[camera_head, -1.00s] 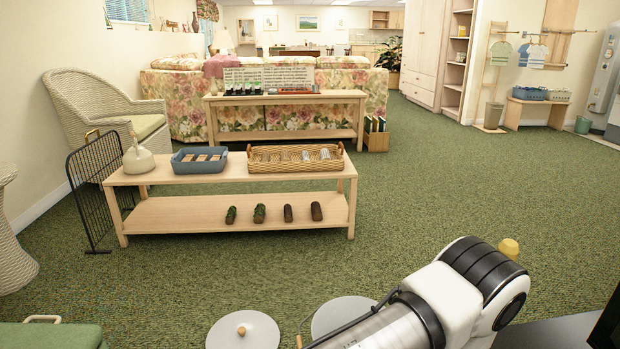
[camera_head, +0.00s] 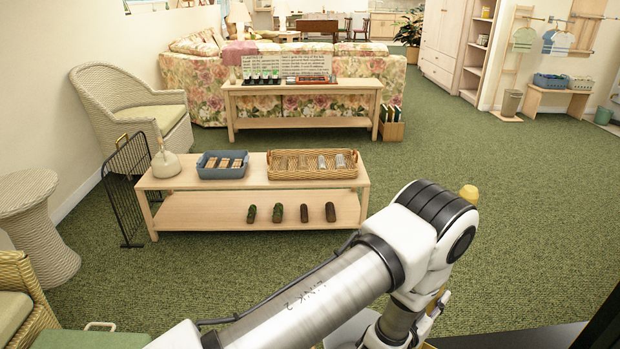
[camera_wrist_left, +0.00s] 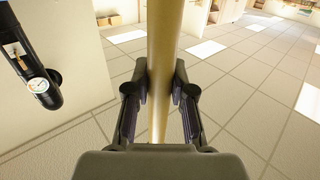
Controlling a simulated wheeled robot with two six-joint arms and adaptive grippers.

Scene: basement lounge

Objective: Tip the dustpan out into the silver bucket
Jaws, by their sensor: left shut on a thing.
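My left gripper (camera_wrist_left: 160,92) is shut on a pale yellow round pole (camera_wrist_left: 164,40), which runs straight up between its fingers in the left wrist view. In the head view, my left arm comes in from the lower left and bends at the lower right. The left gripper (camera_head: 432,308) shows only in part there, behind the arm. A yellow rounded end (camera_head: 469,193) shows just beyond the arm and looks like the top of the pole. The dustpan's pan is hidden or out of view. I cannot make out a silver bucket. My right gripper is not in view.
A low wooden table (camera_head: 180,182) ahead holds a blue bin (camera_head: 222,172) and a wicker tray (camera_head: 313,173). A black wire gate (camera_head: 126,190) stands at its left. A pale disc (camera_head: 345,333) is partly hidden by my arm. Green carpet is open on the right.

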